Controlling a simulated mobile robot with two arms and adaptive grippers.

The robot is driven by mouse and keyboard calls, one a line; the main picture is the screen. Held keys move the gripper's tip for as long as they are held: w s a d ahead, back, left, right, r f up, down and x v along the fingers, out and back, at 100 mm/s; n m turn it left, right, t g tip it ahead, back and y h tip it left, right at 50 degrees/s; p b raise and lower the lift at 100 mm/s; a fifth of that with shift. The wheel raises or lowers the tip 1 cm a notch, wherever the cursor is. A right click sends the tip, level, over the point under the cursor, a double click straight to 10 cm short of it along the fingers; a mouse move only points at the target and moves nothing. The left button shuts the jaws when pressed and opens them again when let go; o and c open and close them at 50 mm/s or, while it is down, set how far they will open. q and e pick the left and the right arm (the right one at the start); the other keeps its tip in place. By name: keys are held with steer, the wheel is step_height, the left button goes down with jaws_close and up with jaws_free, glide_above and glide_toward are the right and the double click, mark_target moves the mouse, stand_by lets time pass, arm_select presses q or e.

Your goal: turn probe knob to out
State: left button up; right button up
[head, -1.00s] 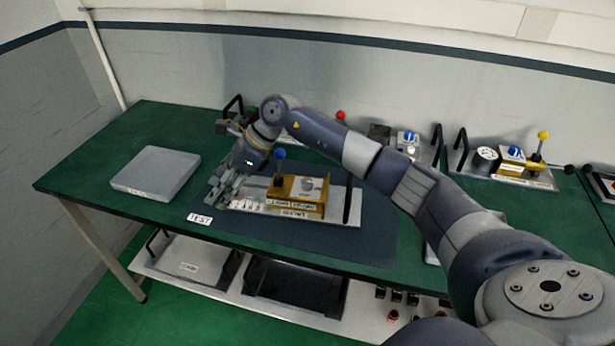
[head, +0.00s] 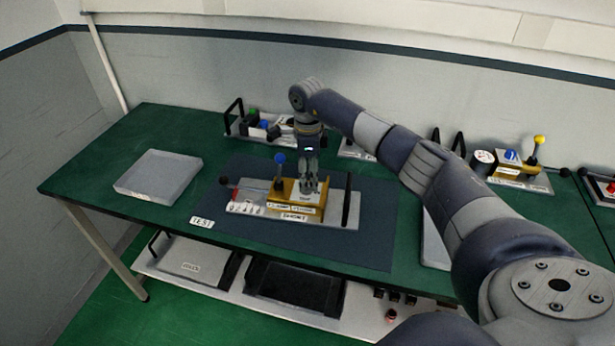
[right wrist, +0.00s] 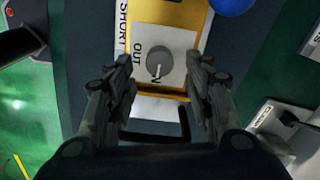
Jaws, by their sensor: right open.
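The probe knob (right wrist: 159,65) is a round grey knob with a light pointer line, on a white plate in the right wrist view. The plate is marked OUT and a second label that ends in N, and the pointer lies towards that second label. The knob sits on the yellow block (head: 273,204) of the device on the dark mat, with a SHORT label. My right gripper (head: 309,190) points down over the block. In the right wrist view its fingers (right wrist: 168,88) are open, one on each side of the knob. My left gripper is not in view.
A grey box (head: 158,177) lies at the left. More devices stand along the back. The green table (head: 100,160) is clear at back left.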

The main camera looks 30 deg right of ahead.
steer(key=shift+f, duration=1.35)
steer(key=c, duration=1.1)
